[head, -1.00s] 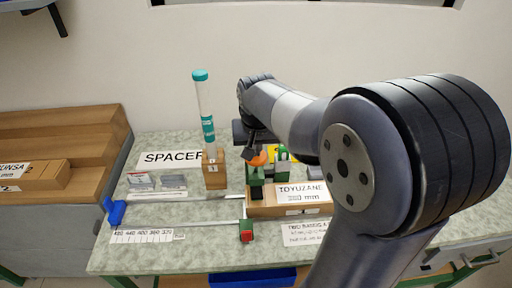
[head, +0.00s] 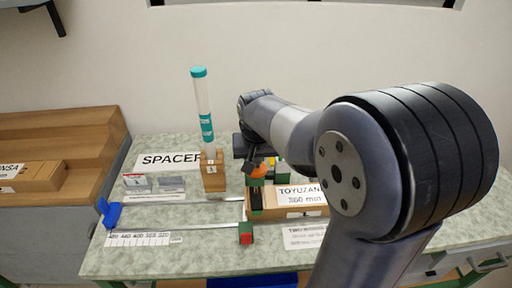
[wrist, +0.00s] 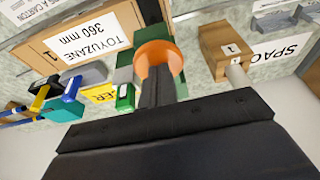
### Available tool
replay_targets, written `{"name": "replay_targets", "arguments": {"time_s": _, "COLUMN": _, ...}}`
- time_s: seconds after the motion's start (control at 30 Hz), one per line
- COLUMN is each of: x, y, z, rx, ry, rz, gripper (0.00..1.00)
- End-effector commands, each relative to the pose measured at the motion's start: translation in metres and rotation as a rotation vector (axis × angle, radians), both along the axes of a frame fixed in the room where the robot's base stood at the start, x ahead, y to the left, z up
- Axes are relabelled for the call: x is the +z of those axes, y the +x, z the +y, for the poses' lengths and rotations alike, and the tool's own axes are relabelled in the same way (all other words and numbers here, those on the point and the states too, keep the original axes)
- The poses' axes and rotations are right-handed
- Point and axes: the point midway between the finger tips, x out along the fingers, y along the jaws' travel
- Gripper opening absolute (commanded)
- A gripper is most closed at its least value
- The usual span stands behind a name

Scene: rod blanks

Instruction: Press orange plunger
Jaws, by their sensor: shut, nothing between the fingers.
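The orange plunger (head: 257,167) is a round knob on a green fixture near the middle of the bench. In the wrist view the orange plunger (wrist: 155,49) lies directly at the tips of my gripper (wrist: 160,72). The dark fingers are together with nothing between them, and they cover part of the knob. In the head view my gripper (head: 251,157) is just above and against the knob's outline. I cannot tell whether the tips touch it or how far it is pressed.
A wooden box labelled TOYUZANE 360 mm (head: 290,211) stands right beside the fixture. A clear tube with teal bands (head: 203,105) rises from a wooden block (head: 213,178) to the left. A metal rail with a blue end (head: 109,213) lies in front.

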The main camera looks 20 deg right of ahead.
Motion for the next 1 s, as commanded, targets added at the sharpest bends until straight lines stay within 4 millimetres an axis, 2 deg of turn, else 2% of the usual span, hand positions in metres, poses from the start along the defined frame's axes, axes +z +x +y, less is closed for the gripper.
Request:
{"name": "replay_targets", "arguments": {"time_s": 0.07, "x": -0.006, "y": -0.003, "z": 0.000, "rx": 0.000, "ry": 0.000, "rz": 0.018, "gripper": 0.00}}
{"name": "replay_targets", "arguments": {"time_s": 0.23, "x": 0.009, "y": -0.002, "z": -0.001, "rx": -0.001, "ry": 0.000, "rz": 0.015, "gripper": 0.00}}
{"name": "replay_targets", "arguments": {"time_s": 0.47, "x": 0.047, "y": 0.002, "z": -0.004, "rx": -0.001, "ry": 0.000, "rz": 0.003, "gripper": 0.00}}
{"name": "replay_targets", "arguments": {"time_s": 0.8, "x": 0.115, "y": -0.019, "z": 0.001, "rx": 0.002, "ry": 0.001, "rz": -0.005, "gripper": 0.00}}
{"name": "replay_targets", "arguments": {"time_s": 1.0, "x": 0.134, "y": -0.024, "z": 0.002, "rx": 0.001, "ry": 0.000, "rz": -0.003, "gripper": 0.00}}
